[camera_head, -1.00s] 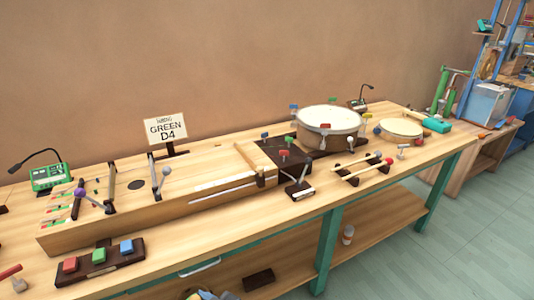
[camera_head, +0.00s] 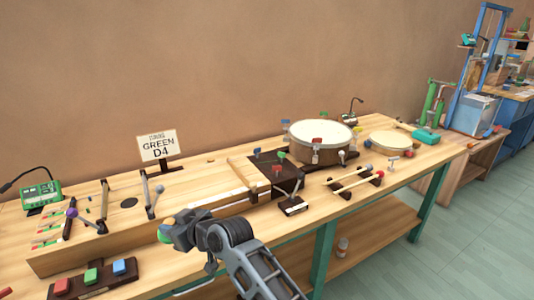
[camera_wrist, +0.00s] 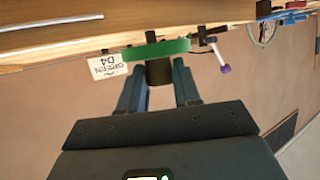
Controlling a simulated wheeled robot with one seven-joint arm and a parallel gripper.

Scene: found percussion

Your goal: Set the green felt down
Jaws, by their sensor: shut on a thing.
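My gripper (camera_head: 178,232) is at the front edge of the long wooden stringed box (camera_head: 100,254), seen from behind. In the wrist view my gripper (camera_wrist: 159,78) is shut on the dark stem of a piece with a wide green strip, the green felt (camera_wrist: 155,49). In the head view only a small bit of the green felt (camera_head: 163,237) shows beside the jaws. The felt appears above the bench front, though its exact height is hard to tell. A sign reading "GREEN D4" (camera_head: 157,145) stands behind the box.
A green device with a lamp (camera_head: 42,194) is at the left. A drum (camera_head: 322,142) and mallets on a stand (camera_head: 354,181) are right.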

